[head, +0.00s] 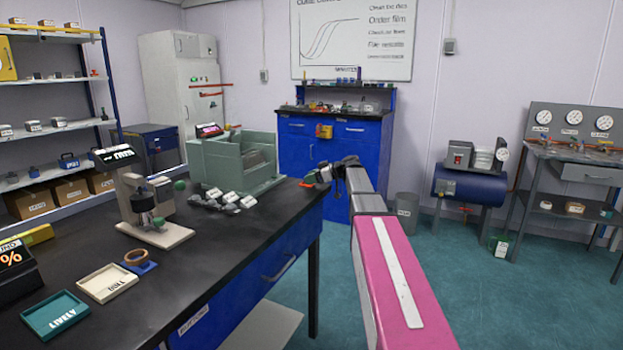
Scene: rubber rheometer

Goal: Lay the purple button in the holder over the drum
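I cannot make out a purple button in this view. My arm reaches forward from the lower right, and my gripper (314,177) is at the far right end of the black bench, above or beside its edge. It is small and dark, and its fingers cannot be told apart. A small orange-red piece (306,184) lies on the bench just below it. A grey-green machine (222,158) with open compartments and a lit display stands on the bench left of my gripper. I cannot tell whether the drum and its holder are inside it.
Several grey pieces with white labels (228,202) lie in front of the machine. A press-like instrument (150,215), a cream tray (107,282) and a teal tray (56,315) stand nearer. A blue cabinet (296,150) stands behind.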

